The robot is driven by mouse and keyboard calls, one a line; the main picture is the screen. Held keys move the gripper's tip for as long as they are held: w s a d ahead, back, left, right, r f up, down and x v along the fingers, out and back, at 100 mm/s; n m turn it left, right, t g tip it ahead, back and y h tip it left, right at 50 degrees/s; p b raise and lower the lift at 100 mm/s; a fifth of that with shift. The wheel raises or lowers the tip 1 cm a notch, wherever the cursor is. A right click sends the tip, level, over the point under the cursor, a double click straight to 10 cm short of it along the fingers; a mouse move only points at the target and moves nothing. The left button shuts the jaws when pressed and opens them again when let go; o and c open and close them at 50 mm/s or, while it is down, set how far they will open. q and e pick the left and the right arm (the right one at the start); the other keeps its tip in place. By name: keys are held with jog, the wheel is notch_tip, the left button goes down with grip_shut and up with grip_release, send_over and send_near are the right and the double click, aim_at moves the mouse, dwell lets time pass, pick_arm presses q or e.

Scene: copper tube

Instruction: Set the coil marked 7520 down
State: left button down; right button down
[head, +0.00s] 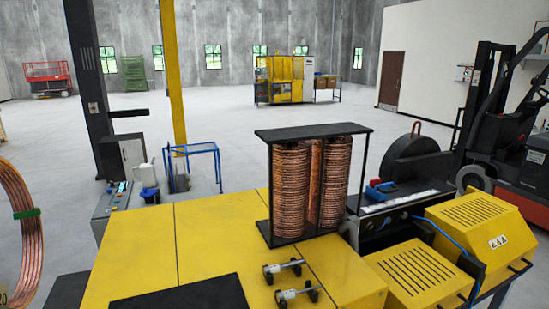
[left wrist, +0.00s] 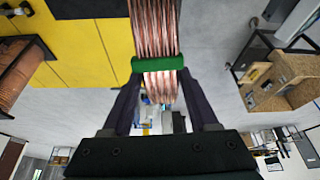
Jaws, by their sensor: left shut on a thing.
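A copper coil (head: 28,252) with a green band (head: 26,213) hangs at the left edge of the head view, partly cut off. A tag (head: 3,297) at its lower left shows only "20". In the left wrist view my left gripper (left wrist: 160,75) has its two dark fingers on either side of the copper coil (left wrist: 155,28), shut on it near the green band (left wrist: 158,63). The coil stands clear to the left of the yellow table (head: 130,235) in the head view. My right gripper is not in view.
A black-framed rack (head: 313,131) with stacked copper coils stands on the yellow table. Two small metal fittings (head: 284,268) lie in front of it. Yellow machine housings (head: 480,235) are at right, a forklift (head: 500,140) behind. The table's left part is clear.

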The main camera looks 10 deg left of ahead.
pick_arm(q)
jog(key=s+d+f+n, duration=0.2)
jog(key=s+d+f, duration=0.1)
jog(key=d+f, duration=0.6)
jog(key=s+d+r+n+g+y, duration=0.1)
jog(key=s+d, duration=0.1)
jog(key=d, duration=0.5)
jog(key=s+d+r+n, duration=0.1)
jog(key=s+d+n, duration=0.1)
jog(key=d, duration=0.5)
jog(key=s+d+r+m+t+h, duration=0.1)
jog(key=d+r+m+t+h, duration=0.1)
jog(key=d+r+m, duration=1)
jog(key=shift+s+d+r+m+h, duration=0.3)
jog(key=shift+d+r+h, duration=0.3)
jog(key=shift+d+h, duration=0.25)
jog(key=shift+w+a, duration=0.1)
